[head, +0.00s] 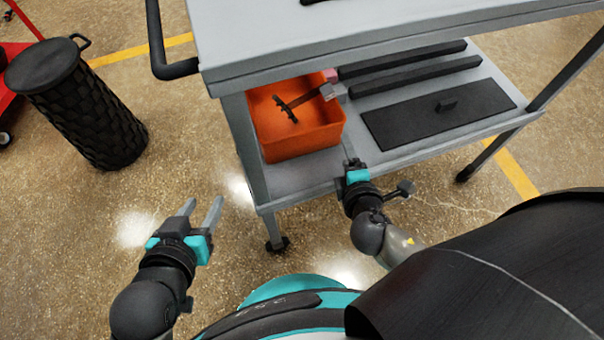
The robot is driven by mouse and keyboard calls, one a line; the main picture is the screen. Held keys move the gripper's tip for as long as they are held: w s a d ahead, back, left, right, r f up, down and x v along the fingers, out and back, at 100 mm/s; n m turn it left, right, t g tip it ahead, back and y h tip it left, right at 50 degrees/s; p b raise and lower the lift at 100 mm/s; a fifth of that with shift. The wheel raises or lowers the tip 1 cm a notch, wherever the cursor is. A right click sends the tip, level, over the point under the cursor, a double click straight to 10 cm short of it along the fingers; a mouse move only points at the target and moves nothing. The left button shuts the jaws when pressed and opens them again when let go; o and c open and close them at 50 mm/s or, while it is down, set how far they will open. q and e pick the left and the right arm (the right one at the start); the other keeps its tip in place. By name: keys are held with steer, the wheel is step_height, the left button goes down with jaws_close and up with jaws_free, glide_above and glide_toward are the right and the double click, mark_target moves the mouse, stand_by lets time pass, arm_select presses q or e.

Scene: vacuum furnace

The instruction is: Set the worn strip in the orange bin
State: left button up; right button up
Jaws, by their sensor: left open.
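The orange bin (335,128) stands on the lower shelf of the grey cart. A dark, thin strip (303,98) with a ragged crosspiece at its lower end lies slanted in the bin, and looks like the worn strip. Its other end meets a small grey and pink block at the bin's right rim; I cannot tell whether they are joined. My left gripper (202,207) is open and empty, above the floor left of the cart. My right gripper (350,158) is at the shelf's front edge, just right of and below the bin, apart from the strip; its fingers are hardly visible.
The cart's lower shelf (300,180) also holds two long dark bars (415,75) and a flat dark plate (440,115) with a small block on it. The cart top (290,35) overhangs the shelf. A black woven basket (85,110) stands at left. The floor between is clear.

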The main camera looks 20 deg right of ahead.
steer(key=s+a+r+m+g+y, duration=0.1)
steer(key=s+a+r+m+y, duration=0.1)
steer(key=a+m, duration=0.4)
steer(key=s+a+r+m+g+y, duration=0.1)
steer(key=s+a+r+m+y, duration=0.2)
steer(key=a+m, duration=0.3)
steer(key=shift+s+r+m+y, duration=0.15)
steer(key=shift+r+m+y, duration=0.5)
steer(key=shift+m+y, duration=0.3)
steer(key=c, duration=0.3)
steer(key=shift+f+g+h+p, duration=0.15)
steer(key=shift+g+h+p, duration=0.15)
steer(key=shift+p, duration=0.3)
